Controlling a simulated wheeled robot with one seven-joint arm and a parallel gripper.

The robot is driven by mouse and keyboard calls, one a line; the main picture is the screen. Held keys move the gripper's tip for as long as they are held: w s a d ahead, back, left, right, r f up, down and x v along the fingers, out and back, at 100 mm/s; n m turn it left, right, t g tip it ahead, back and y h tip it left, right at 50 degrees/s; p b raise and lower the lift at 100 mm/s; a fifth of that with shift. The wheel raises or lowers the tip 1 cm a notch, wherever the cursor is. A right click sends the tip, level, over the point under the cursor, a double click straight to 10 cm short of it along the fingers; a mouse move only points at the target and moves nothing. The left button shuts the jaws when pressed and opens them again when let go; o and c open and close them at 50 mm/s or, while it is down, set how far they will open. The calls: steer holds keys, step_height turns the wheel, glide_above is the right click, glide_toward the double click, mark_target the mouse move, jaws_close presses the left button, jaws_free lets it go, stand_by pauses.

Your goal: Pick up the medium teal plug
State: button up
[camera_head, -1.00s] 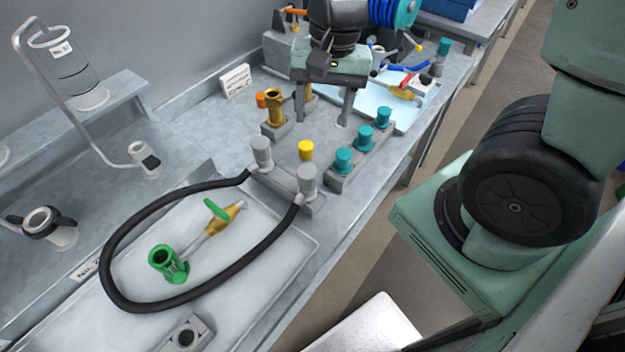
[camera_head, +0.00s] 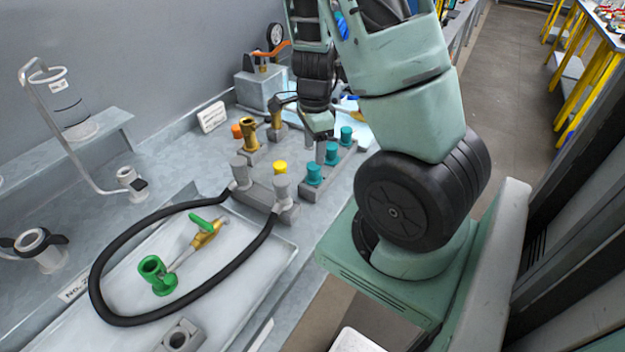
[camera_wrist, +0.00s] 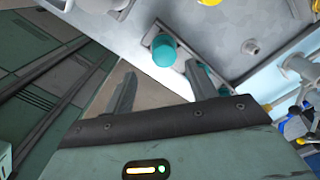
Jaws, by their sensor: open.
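Three teal plugs stand in a row on a grey block (camera_head: 335,170): a near one (camera_head: 313,174), a middle one (camera_head: 331,153) and a far one (camera_head: 346,134). I cannot tell for sure which is the medium one. My gripper (camera_head: 318,132) is over the bench close to the row, partly hidden by my arm. In the wrist view my gripper (camera_wrist: 165,88) is open and empty, with one teal plug (camera_wrist: 163,50) just beyond and between its fingertips.
A yellow plug (camera_head: 280,167) and a grey block with a black hose (camera_head: 97,260) stand left of the teal row. A brass fitting (camera_head: 249,135) is behind them. A tray (camera_head: 235,290) holds a green fitting (camera_head: 155,275). The bench edge drops to floor on the right.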

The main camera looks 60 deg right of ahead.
mark_target(314, 165)
steer(key=f, duration=0.3)
steer(key=f+b, duration=0.1)
steer(key=f, duration=0.4)
steer(key=shift+w+d+f+b, duration=0.25)
steer(key=shift+f+b, duration=0.05)
steer(key=shift+c, duration=0.4)
steer(key=c, duration=0.8)
